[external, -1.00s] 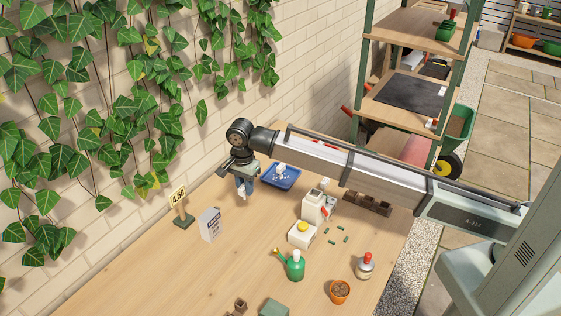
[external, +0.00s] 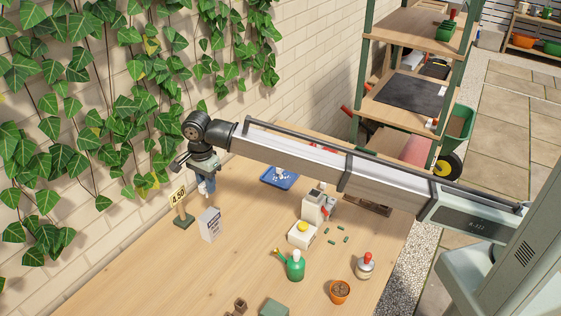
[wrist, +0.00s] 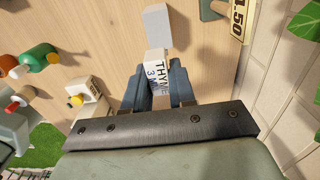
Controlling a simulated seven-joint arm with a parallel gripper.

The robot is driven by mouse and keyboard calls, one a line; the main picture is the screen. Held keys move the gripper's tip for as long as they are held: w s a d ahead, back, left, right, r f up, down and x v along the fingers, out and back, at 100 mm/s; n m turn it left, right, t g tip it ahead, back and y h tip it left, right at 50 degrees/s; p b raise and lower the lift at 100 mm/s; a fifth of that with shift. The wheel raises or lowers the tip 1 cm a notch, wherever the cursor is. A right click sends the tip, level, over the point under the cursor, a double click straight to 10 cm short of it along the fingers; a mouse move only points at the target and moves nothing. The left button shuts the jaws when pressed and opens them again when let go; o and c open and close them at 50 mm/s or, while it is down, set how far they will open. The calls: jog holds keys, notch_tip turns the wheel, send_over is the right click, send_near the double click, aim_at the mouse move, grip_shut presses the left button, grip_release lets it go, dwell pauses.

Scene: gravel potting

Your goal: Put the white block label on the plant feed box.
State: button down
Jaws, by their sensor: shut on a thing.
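My gripper (external: 207,187) is shut on the white block label (wrist: 163,77), which carries dark print reading "THYME" in the wrist view. The label sits between the two blue fingers; in the external view little of it shows. The plant feed box (external: 210,225) is a pale grey upright carton with print on its front, standing on the table. The gripper and label are above it and slightly behind it in the external view. In the wrist view the box top (wrist: 157,25) shows just beyond the label, and I cannot tell the gap between them.
A price sign (external: 179,197) on a dark base stands close left of the box, near the brick wall.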

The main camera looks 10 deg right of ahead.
jog(key=shift+f, duration=3.35)
jog(key=shift+f, duration=0.15)
jog(key=c, duration=0.9)
grip_release()
jog(key=shift+c, duration=0.2)
notch_tip(320, 180, up, 12)
jog(key=shift+r, duration=0.15)
